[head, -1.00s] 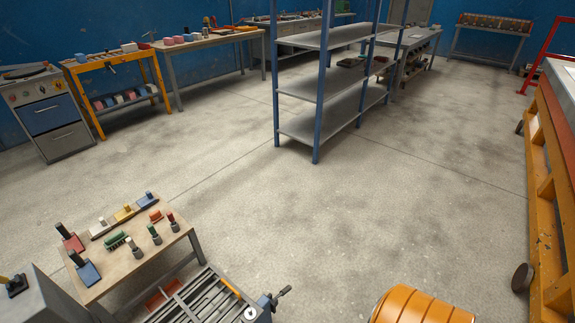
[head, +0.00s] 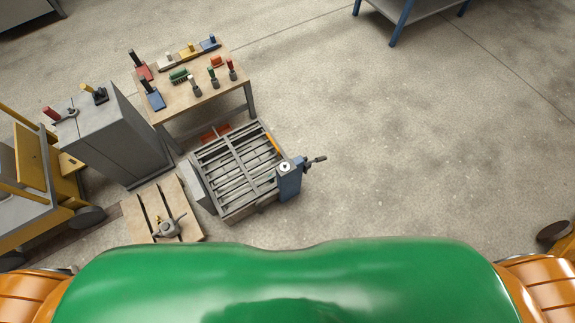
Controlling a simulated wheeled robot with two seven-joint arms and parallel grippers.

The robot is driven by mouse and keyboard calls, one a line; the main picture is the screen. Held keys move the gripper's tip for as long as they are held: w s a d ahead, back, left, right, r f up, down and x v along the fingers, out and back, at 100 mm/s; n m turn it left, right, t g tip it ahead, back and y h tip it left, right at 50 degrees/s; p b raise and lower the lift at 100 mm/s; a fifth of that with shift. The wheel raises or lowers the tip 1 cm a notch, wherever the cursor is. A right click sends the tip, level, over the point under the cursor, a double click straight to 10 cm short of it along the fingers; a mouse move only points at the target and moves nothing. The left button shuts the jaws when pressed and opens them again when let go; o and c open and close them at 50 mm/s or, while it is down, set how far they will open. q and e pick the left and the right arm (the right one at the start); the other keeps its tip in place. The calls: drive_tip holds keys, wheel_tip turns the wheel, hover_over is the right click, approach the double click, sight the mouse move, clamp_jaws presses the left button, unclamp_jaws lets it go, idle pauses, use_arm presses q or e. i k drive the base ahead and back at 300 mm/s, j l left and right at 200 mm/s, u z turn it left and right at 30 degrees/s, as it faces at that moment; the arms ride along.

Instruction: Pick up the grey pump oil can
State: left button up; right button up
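A small grey can with a thin spout (head: 168,228), which looks like the pump oil can, stands on a low wooden pallet (head: 141,224) at the lower left of the head view. The pallet lies on the floor, just beyond my green body. Neither of my grippers shows in the head view, so I cannot see whether they are open or shut. Nothing covers the can from this viewpoint.
A slatted metal-topped stand (head: 237,205) with a blue crank vice (head: 289,181) is right of the pallet. A grey cabinet (head: 108,140) and a yellow trolley (head: 30,195) are left. A wooden table (head: 172,108) with stamps stands behind.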

sight(169, 228)
drive_tip(key=j+u, duration=0.1)
drive_tip(key=u, duration=1.9)
